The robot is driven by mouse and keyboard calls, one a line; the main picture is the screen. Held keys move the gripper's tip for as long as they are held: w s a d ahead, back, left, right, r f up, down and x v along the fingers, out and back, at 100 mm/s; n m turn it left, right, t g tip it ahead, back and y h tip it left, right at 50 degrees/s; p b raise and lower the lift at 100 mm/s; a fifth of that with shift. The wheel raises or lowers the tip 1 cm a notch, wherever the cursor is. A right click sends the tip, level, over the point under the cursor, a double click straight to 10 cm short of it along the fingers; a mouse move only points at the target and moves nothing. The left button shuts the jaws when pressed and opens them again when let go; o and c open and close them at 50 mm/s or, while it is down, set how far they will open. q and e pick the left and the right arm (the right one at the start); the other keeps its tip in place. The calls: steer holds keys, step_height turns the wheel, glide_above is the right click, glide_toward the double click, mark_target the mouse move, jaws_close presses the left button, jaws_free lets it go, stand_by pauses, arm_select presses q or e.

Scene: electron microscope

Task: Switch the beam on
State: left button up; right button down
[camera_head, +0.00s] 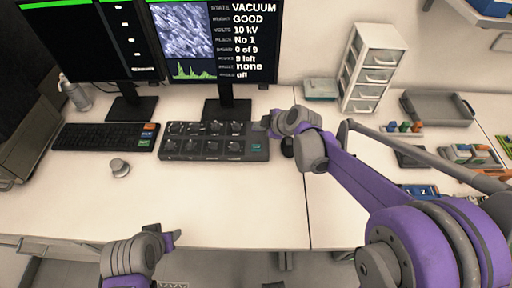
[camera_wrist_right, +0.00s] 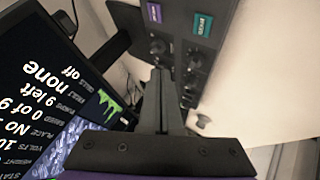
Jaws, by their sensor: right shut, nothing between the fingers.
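The dark control panel (camera_head: 213,152) lies on the desk below the right monitor, with rows of knobs and a teal-marked button (camera_head: 256,147) at its right end. In the right wrist view the panel (camera_wrist_right: 180,50) shows a purple-marked button (camera_wrist_right: 154,13) and a teal-marked button (camera_wrist_right: 203,24); their labels are too small to read. My right gripper (camera_head: 267,121) is shut and empty at the panel's right end; its fingers (camera_wrist_right: 162,75) overlap the panel in the wrist view, contact unclear. My left gripper (camera_head: 172,238) is low, off the desk's front edge, away from the panel.
The right monitor (camera_head: 205,45) reads VACUUM, GOOD, 10 kV, with "off" on its last line. A keyboard (camera_head: 105,137) and a round knob-like piece (camera_head: 119,167) lie left of the panel. A drawer unit (camera_head: 372,68) and trays stand right. The desk's front middle is clear.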

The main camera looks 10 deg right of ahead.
steer(key=b, duration=0.5)
glide_above(259, 149)
step_height(259, 149, down, 7)
steer(key=shift+f, duration=0.2)
steer(key=shift+f+b, duration=0.35)
steer(key=shift+f, duration=0.2)
steer(key=shift+f, duration=0.1)
stand_by(1.1)
steer(key=shift+f, duration=0.3)
steer(key=shift+f+b, duration=0.4)
steer(key=shift+b, duration=0.1)
stand_by(0.5)
steer(key=shift+r, duration=0.15)
steer(key=shift+r+p, duration=0.6)
steer(key=shift+r, duration=0.1)
steer(key=shift+r, duration=0.1)
